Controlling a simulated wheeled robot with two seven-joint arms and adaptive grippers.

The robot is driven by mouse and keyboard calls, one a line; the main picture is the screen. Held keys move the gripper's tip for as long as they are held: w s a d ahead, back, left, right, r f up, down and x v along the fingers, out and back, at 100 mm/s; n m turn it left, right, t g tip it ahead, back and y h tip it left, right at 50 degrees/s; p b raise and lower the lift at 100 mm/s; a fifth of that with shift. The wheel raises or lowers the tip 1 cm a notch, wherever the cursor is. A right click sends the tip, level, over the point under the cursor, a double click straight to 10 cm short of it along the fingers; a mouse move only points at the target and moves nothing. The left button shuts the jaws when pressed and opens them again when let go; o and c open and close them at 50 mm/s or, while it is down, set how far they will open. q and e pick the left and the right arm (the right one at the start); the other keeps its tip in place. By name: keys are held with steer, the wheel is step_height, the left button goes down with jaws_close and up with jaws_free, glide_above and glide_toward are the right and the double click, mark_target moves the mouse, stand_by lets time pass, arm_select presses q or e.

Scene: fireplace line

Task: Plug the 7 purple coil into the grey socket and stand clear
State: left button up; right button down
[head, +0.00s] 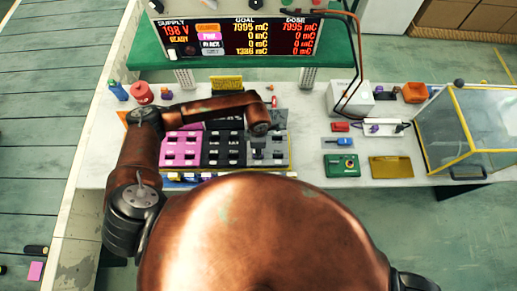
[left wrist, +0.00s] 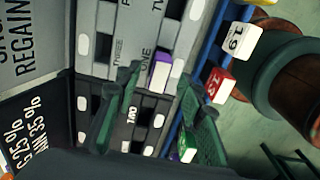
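The purple coil (left wrist: 160,72) has a white end and stands at the grey socket panel (left wrist: 112,28), near the word ONE, in the left wrist view. Its number is not readable, and I cannot tell how deep it sits. My left gripper (left wrist: 160,88) has its green fingers apart, one on each side of the coil's line, with visible gaps to it. The grey panel (head: 270,152) is the right part of the socket board in the head view, partly under my left arm. My right gripper is not in view.
Beside the grey panel are black (head: 223,150) and pink (head: 181,150) panels. A white 19 block (left wrist: 238,40), a red 13 block (left wrist: 219,86) and a green block (left wrist: 187,150) line the board's edge. A glass case (head: 480,125) stands at right. The display (head: 240,38) reads READY.

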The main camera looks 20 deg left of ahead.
arm_select(q)
step_height(320, 180, up, 6)
steer(key=p, duration=0.2)
steer(key=shift+p, duration=0.4)
steer(key=s+d+r+p, duration=0.1)
steer(key=s+d, duration=0.1)
steer(key=s, duration=0.7)
steer(key=s+d+r+p, duration=0.2)
steer(key=s+d, duration=0.1)
steer(key=s, duration=0.7)
steer(key=shift+s+d, duration=0.15)
steer(key=shift+d, duration=0.15)
steer(key=shift+a, duration=0.1)
